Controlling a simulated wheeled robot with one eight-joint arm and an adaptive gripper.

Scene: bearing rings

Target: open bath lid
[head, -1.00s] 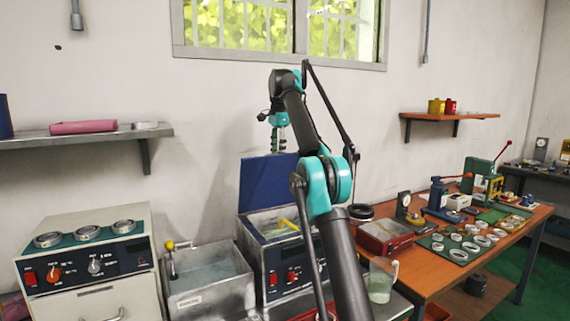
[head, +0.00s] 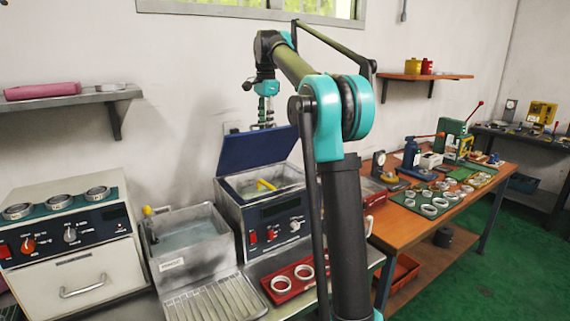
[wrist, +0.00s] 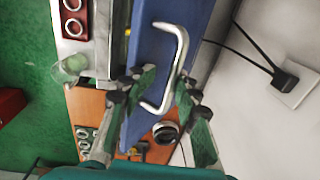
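The bath lid (head: 256,150) is a dark blue panel, raised at the back of the metal heated bath (head: 262,218). The bath's inside is uncovered, and a yellow handle (head: 266,185) shows in it. In the wrist view the lid (wrist: 143,65) stands edge-up, with its pale bar handle (wrist: 180,60) on one face. My gripper (head: 265,110) points down just above the lid's top edge. In the wrist view its fingers (wrist: 158,92) are apart, one on each side of the lid and handle. I cannot tell whether either finger touches.
An open tank (head: 190,240) stands left of the bath, beside a cabinet (head: 70,240) with rings on top. A red tray (head: 283,284) of rings lies in front. A wooden bench (head: 405,235) with tools is at right. A wall socket (wrist: 300,88) and cable are close behind the lid.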

